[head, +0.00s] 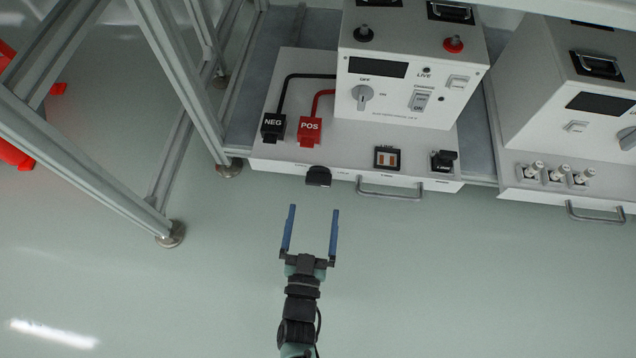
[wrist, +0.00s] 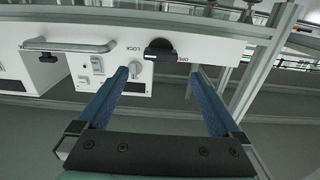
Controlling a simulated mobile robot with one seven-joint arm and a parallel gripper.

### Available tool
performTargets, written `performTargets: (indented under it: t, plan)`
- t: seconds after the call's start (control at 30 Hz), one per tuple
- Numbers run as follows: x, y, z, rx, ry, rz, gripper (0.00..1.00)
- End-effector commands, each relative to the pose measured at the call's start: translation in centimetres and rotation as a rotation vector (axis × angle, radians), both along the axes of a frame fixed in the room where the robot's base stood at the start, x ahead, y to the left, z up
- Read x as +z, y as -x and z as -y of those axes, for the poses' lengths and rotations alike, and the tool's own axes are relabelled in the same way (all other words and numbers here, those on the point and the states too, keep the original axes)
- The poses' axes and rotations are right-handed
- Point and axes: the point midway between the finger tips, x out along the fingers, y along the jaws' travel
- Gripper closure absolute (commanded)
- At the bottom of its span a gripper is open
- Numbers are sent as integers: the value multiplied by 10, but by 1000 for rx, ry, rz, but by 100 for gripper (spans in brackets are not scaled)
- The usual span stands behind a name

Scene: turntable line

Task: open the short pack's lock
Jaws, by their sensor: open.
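A black lock knob (head: 318,176) sits on the front edge of the left white pack (head: 350,150). In the wrist view, which looks upside down, the knob (wrist: 160,48) lies between the words LOCK, on the left, and OPEN, on the right. Its exact turn is hard to tell. My gripper (head: 314,210) is open and empty, with its two blue fingers pointing at the knob. In the wrist view the gripper (wrist: 159,71) has one finger on each side of the knob's line. The fingertips appear short of the knob and apart from it.
A metal handle (head: 390,190) is right of the knob. NEG (head: 272,125) and POS (head: 309,129) plugs sit on the pack. A second white pack (head: 560,190) stands to the right. A metal frame post (head: 180,80) is to the left. The floor in front is clear.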

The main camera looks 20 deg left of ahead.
Motion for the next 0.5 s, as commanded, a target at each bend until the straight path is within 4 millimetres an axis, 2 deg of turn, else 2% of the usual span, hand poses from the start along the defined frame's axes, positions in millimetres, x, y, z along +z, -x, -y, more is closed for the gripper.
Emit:
performTargets:
  t: [0.03,0.2,0.33,0.5]
  plan:
    - [-5,-12,-5,2,-2,5,0]
    - [-5,-46,-15,2,-3,4,0]
    - [-4,-64,-20,2,-2,4,0]
    - [-1,-76,-23,1,-2,3,0]
